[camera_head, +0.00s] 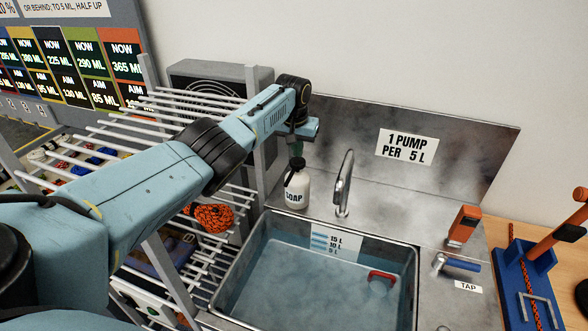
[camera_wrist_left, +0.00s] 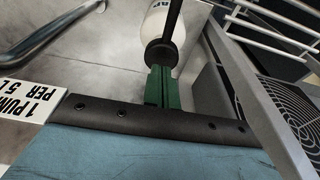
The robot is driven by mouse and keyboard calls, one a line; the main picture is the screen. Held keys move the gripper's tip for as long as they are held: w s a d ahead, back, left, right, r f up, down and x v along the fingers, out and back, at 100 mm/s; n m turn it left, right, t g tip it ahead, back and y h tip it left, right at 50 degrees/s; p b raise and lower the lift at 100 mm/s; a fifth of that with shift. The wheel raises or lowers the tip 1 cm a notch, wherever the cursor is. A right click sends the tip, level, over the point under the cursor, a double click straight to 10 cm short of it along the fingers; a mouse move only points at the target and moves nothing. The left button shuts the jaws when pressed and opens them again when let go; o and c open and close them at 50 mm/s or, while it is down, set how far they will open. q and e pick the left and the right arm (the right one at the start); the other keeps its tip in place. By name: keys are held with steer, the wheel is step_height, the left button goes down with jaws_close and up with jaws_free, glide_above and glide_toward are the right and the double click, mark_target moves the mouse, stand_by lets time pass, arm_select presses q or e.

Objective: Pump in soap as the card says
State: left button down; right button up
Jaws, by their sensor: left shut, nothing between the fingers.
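The white soap bottle (camera_head: 297,190) with a black pump top stands upright on the steel ledge behind the sink. My left gripper (camera_head: 296,150) points down just over the pump top, its green fingers shut and empty. In the left wrist view the shut fingers (camera_wrist_left: 160,88) overlap the dark pump head (camera_wrist_left: 160,52); I cannot tell whether they touch it. The card (camera_head: 407,147) on the backsplash reads "1 PUMP PER 5 L". The sink (camera_head: 262,262) holds water, its surface near the lower part of the litre scale (camera_head: 336,243). My right gripper is not in view.
A curved faucet (camera_head: 343,185) stands right of the bottle. A red-rimmed object (camera_head: 380,281) sits in the water. A blue tap lever (camera_head: 460,264) and an orange block (camera_head: 463,226) are at the right. A wire rack (camera_head: 120,140) with rope coils is at the left.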

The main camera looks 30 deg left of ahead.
mark_target(298, 160)
arm_select(q)
steer(key=shift+f, duration=0.2)
stand_by(0.3)
steer(key=shift+f+b, duration=1.1)
steer(key=shift+f, duration=0.4)
steer(key=shift+r, duration=0.15)
steer(key=shift+r+p, duration=1.55)
steer(key=shift+p, duration=0.3)
steer(key=shift+f, duration=0.15)
